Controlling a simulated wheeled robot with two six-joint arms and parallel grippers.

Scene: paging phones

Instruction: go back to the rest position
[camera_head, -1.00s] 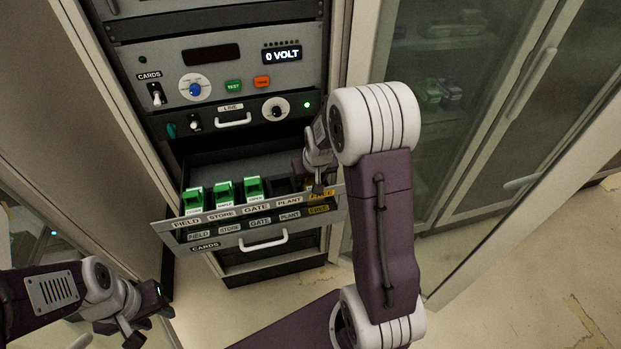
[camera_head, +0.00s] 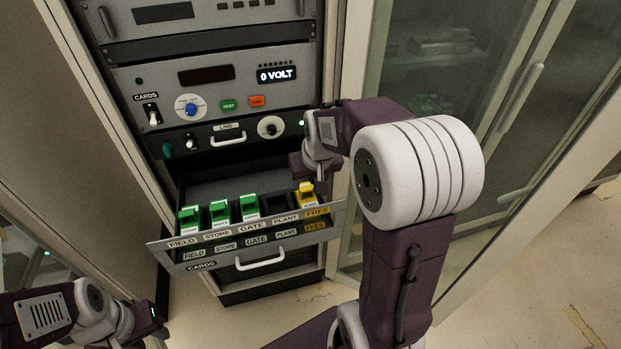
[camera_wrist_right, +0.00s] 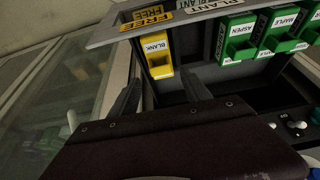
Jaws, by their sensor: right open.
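My right gripper (camera_head: 312,172) is above the right end of the open card drawer (camera_head: 170,262). In the right wrist view its two fingers (camera_wrist_right: 160,94) are apart and empty. The yellow card labelled BLANK (camera_wrist_right: 155,57) stands just beyond them, and it shows in the head view (camera_head: 306,194) upright in the FREE slot. Three green cards stand in the FIELD (camera_head: 189,220), STORE (camera_head: 220,214) and GATE (camera_head: 249,207) slots; the PLANT slot looks empty. My left gripper (camera_head: 158,325) is at the lower left, away from the drawer; its opening is unclear.
The rack panel (camera_head: 215,80) above the drawer has knobs, buttons and a 0 VOLT display (camera_head: 276,74). The drawer handle (camera_head: 260,262) sticks out in front. A glass-door cabinet (camera_head: 440,110) stands close on the right of my right arm. Floor is clear at the lower right.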

